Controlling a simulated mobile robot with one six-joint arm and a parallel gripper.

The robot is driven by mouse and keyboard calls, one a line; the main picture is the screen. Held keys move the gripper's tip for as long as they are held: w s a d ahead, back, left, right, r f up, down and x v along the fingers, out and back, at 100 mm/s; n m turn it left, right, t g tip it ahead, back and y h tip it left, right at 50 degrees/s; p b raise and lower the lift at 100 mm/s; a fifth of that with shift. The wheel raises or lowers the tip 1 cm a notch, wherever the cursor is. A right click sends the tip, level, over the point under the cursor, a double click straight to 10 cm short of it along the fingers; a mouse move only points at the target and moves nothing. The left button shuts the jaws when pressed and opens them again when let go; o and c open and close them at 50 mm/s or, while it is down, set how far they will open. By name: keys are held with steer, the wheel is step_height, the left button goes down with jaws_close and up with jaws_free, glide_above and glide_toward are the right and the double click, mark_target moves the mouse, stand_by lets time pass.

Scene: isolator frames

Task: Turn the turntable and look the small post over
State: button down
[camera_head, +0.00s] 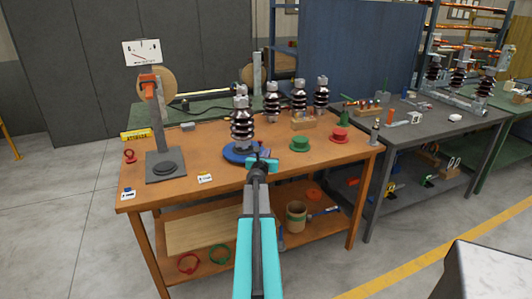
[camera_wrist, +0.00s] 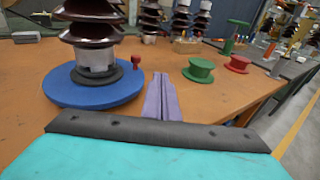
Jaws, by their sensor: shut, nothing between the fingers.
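The blue turntable (camera_head: 231,157) lies on the orange-brown workbench, and in the wrist view (camera_wrist: 75,97) it fills the left side. The small post (camera_head: 241,125), with dark brown ribbed sheds and a grey metal base, stands upright on it. In the wrist view the post's lower part shows (camera_wrist: 92,32) and its top is cut off. A red knob (camera_wrist: 136,62) stands up at the turntable's right edge. My gripper (camera_wrist: 161,80) is shut and empty, just right of the turntable near the knob. In the head view my gripper (camera_head: 263,153) partly covers the turntable's right edge.
Several similar posts (camera_head: 299,97) stand behind. A green spool (camera_head: 300,143) and a red spool (camera_head: 339,135) sit to the right. A gauge stand (camera_head: 165,164) is on the left.

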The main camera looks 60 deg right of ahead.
steer(key=shift+s+a+r, duration=0.2)
steer(key=shift+s+a, duration=0.8)
steer(key=shift+a, duration=0.2)
